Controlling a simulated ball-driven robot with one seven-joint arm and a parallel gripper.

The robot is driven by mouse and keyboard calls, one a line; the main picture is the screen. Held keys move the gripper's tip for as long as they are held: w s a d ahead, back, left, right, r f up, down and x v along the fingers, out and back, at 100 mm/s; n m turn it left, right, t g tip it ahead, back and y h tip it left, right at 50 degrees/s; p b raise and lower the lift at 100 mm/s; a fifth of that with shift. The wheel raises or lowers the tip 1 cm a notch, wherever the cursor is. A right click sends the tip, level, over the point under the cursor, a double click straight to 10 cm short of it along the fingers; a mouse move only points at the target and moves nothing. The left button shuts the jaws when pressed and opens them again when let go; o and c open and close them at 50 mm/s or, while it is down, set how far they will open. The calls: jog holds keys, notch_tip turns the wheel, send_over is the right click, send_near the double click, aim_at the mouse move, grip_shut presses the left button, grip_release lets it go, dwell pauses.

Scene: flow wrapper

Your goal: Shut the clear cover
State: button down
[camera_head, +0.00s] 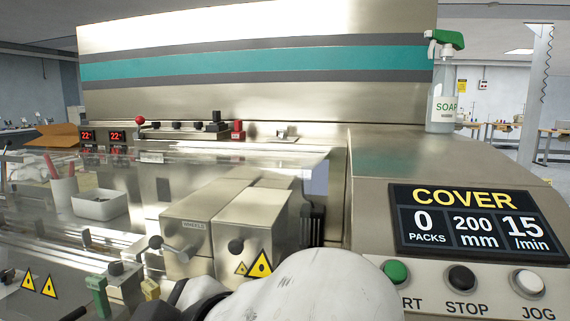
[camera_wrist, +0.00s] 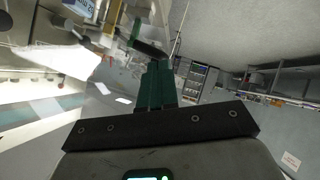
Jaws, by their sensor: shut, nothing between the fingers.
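The clear cover (camera_head: 235,157) shows in the head view as a see-through, glossy panel across the machine, in front of the steel back housing. Its outline is hard to follow, and I cannot tell its exact angle. The machine's display (camera_head: 467,220) reads COVER in yellow. My white arm crosses the bottom middle of the head view, with its dark end near the lower left; the fingertips are not clear there. In the wrist view my gripper (camera_wrist: 156,70) has its green fingers together, with nothing between them. A dark bar with a green piece (camera_wrist: 137,30) lies just beyond the fingertips.
Steel blocks with knobs (camera_head: 240,222) stand behind my arm. Green START, black STOP (camera_head: 462,277) and white JOG buttons are to its right. A white bin (camera_head: 98,204) is at the left. Open floor shows in the wrist view.

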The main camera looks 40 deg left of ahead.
jog(key=shift+w+a+f+b, duration=0.15)
jog(key=shift+f+b, duration=0.2)
jog(key=shift+f, duration=0.35)
jog(key=shift+w+f+b, duration=0.15)
jog(key=shift+f+b, duration=0.2)
jog(key=shift+f, duration=0.3)
jog(key=shift+r, duration=0.15)
